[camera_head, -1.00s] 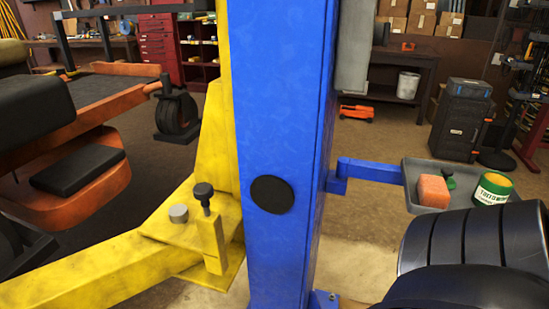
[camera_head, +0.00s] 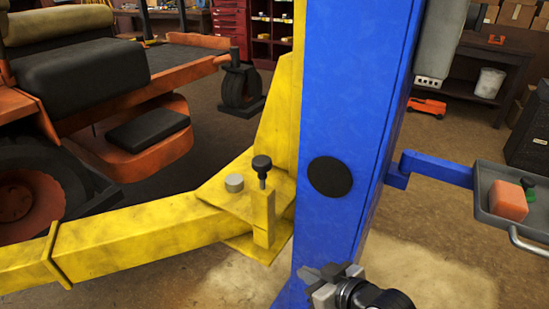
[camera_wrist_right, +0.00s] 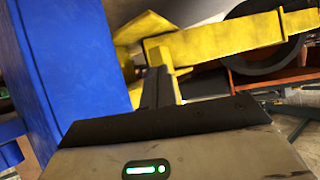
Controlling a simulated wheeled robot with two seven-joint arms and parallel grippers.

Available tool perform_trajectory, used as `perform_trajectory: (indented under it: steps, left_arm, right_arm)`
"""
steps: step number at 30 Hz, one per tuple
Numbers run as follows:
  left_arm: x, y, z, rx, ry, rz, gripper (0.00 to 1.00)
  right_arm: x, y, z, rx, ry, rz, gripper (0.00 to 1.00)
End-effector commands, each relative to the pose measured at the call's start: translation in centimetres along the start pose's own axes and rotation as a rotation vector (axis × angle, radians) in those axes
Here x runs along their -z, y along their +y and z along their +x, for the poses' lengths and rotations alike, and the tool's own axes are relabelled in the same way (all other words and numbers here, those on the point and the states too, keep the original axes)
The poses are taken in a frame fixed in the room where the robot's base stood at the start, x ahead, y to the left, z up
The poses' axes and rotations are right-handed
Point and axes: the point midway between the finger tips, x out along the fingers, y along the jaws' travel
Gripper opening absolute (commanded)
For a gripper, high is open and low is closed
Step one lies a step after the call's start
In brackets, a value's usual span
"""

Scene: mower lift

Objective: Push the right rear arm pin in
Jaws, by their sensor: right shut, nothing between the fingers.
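The arm pin (camera_head: 262,168) has a black knob on a thin shaft and stands up out of a yellow block at the inner end of the yellow lift arm (camera_head: 150,238). The lift arm meets the blue post (camera_head: 345,120) on its left side. My right gripper (camera_head: 322,276) is in front of the foot of the post, to the right of the pin and below it. It is shut, empty and apart from the pin. In the right wrist view, its fingers (camera_wrist_right: 158,88) point towards the yellow arm, with the blue post at left. My left gripper is not in view.
An orange mower (camera_head: 130,140) stands at the left behind the arm. A grey tray (camera_head: 490,195) with an orange sponge (camera_head: 508,200) sticks out on a blue bracket at right.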

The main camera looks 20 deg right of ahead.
Motion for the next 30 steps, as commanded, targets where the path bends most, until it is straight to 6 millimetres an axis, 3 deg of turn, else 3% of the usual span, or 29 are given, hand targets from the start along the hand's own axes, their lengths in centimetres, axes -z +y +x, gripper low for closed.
perform_trajectory:
  steps: [1, 3, 6, 10, 12, 16, 26, 30]
  left_arm:
    - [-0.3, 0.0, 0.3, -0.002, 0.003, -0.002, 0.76]
    - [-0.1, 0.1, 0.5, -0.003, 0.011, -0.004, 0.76]
    - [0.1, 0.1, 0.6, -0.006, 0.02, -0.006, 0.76]
    - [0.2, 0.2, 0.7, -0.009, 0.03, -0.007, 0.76]
    - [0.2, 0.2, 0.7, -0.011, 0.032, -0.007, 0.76]
    - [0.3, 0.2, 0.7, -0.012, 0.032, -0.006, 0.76]
    - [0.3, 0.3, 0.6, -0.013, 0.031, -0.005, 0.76]
    - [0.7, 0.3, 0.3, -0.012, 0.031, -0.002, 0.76]
  right_arm:
    - [4.3, 2.2, 0.3, 0.022, 0.06, -0.024, 0.0]
    - [9.9, 3.9, -0.5, 0.076, 0.123, -0.042, 0.0]
    - [17.0, 4.7, -2.8, 0.165, 0.203, -0.092, 0.0]
    - [23.3, 4.1, -6.4, 0.267, 0.274, -0.168, 0.0]
    - [25.1, 3.7, -7.9, 0.303, 0.293, -0.198, 0.0]
    - [26.4, 3.2, -9.1, 0.335, 0.307, -0.223, 0.0]
    - [26.5, 3.1, -9.0, 0.338, 0.308, -0.218, 0.0]
    - [26.9, 2.7, -8.0, 0.339, 0.309, -0.214, 0.0]
